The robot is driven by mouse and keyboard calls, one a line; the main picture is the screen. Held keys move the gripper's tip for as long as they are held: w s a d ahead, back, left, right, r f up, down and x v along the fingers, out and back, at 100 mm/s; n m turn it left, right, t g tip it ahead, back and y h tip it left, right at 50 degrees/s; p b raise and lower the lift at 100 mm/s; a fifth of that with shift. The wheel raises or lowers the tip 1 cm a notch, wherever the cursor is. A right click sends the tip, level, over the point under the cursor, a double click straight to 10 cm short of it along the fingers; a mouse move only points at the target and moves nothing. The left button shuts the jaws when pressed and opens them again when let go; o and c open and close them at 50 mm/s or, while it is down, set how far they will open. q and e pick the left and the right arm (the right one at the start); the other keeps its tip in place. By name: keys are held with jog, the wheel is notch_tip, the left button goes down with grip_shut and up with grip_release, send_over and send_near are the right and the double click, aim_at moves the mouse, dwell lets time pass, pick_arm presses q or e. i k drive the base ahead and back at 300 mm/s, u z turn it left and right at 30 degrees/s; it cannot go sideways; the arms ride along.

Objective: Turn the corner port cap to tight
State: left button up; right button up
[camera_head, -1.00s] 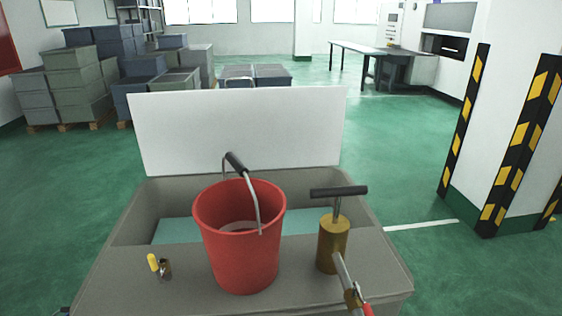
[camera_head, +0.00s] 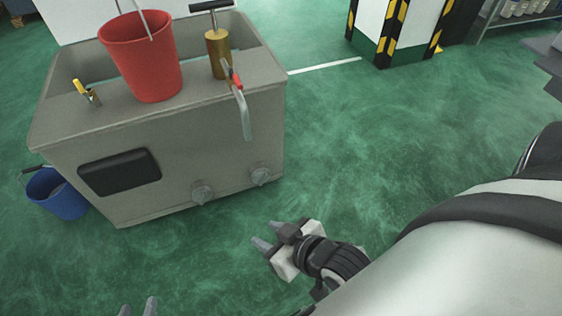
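A grey tank (camera_head: 130,140) stands on the floor at the upper left of the head view. Two grey knobbed caps sit low on its front face: the corner port cap (camera_head: 262,177) near the right corner, and another cap (camera_head: 202,194) to its left. Whether either is tight cannot be told. My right gripper (camera_head: 265,233) is open and empty, below the corner cap in the picture and apart from it. My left gripper (camera_head: 138,305) shows only its two fingertips at the bottom edge, spread apart with nothing between them.
A red bucket (camera_head: 145,65), a brass hand pump (camera_head: 217,55) with a bent spout, and a small yellow-handled valve (camera_head: 85,91) are on the tank top. A dark panel (camera_head: 120,172) is on its front. A blue bucket (camera_head: 58,196) stands left. The floor (camera_head: 360,150) right is clear.

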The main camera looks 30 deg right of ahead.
aim_at(260, 176)
jog(key=z, duration=0.7)
jog(key=i, duration=0.7)
jog(key=u, duration=1.7)
jog(key=k, duration=0.5)
jog(key=z, duration=0.95)
jog(key=i, duration=1)
